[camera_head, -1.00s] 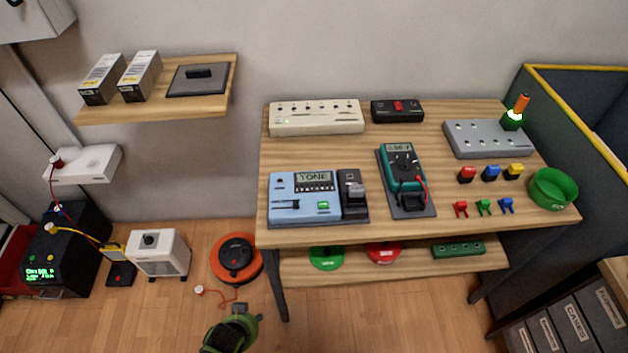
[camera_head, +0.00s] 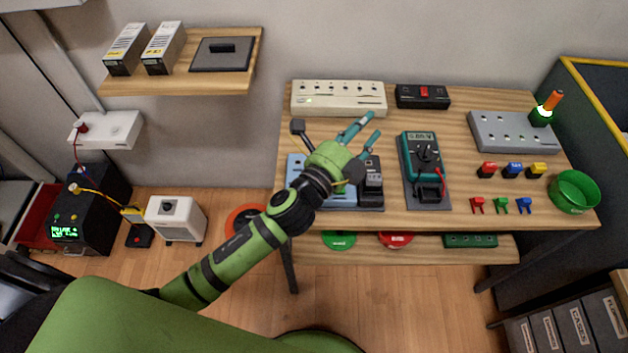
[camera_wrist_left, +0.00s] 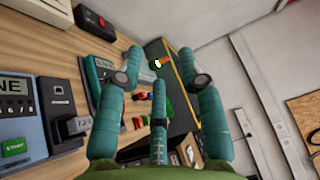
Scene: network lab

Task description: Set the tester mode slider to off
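The tester is a light blue box (camera_head: 294,168) on the table's left front. My left arm covers most of it in the head view, so its mode slider is hidden. In the wrist view the tester (camera_wrist_left: 28,120) shows at the lower left, with part of its display and a green button; the slider is out of frame. My left gripper (camera_head: 370,127) is above the tester's back right side. Its teal fingers are spread and empty, pointing to the upper right; the wrist view shows the open gripper (camera_wrist_left: 160,72) too. My right gripper is not in view.
A dark device with a grey block (camera_head: 371,188) adjoins the tester on the right. Beyond it lies a teal multimeter (camera_head: 425,155). A cream box (camera_head: 338,98) stands behind the tester. A wooden wall shelf (camera_head: 185,84) is at the upper left.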

